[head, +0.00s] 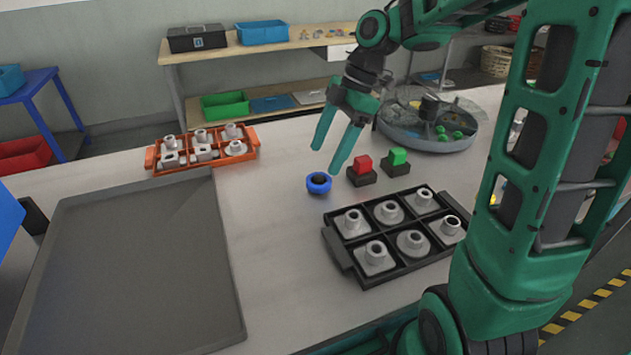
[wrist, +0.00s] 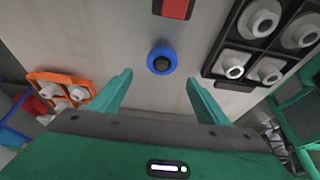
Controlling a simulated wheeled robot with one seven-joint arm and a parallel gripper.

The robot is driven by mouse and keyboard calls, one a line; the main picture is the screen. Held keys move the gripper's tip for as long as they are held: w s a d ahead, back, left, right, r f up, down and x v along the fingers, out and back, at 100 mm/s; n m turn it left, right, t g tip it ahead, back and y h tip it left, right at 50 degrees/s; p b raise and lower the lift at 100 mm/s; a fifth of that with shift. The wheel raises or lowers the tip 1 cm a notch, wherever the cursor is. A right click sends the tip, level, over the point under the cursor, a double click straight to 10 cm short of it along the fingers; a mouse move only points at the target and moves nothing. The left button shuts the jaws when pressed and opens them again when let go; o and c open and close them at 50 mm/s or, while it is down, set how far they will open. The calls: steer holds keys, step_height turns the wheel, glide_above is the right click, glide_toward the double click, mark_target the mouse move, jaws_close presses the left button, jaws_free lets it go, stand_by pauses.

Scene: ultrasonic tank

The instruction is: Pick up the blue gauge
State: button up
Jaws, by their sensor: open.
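The blue gauge (head: 319,183) is a small round ring-like piece with a dark centre, lying on the light table. In the wrist view the blue gauge (wrist: 162,60) shows ahead of my fingers and roughly between their lines. My gripper (head: 330,150) is open and empty, with its two green fingers apart above the table, near the gauge and seemingly not touching it. In the wrist view my gripper (wrist: 158,82) also shows open, with nothing between the fingertips.
A black tray (head: 338,250) of white fittings is in front right. An orange tray (head: 152,160) sits at back left, a grey tray (head: 140,270) at left. A round divided tank (head: 455,143) stands behind.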

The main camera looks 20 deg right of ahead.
mark_target(321, 175)
steer(key=x, duration=0.2)
steer(key=d+x, duration=0.1)
steer(key=x, duration=0.2)
steer(key=shift+s+f, duration=0.1)
steer(key=shift+f, duration=0.2)
steer(key=shift+a+f, duration=0.25)
steer(key=shift+f, duration=0.3)
steer(key=shift+c, duration=0.5)
steer(key=c, duration=1.2)
steer(key=shift+r, duration=0.1)
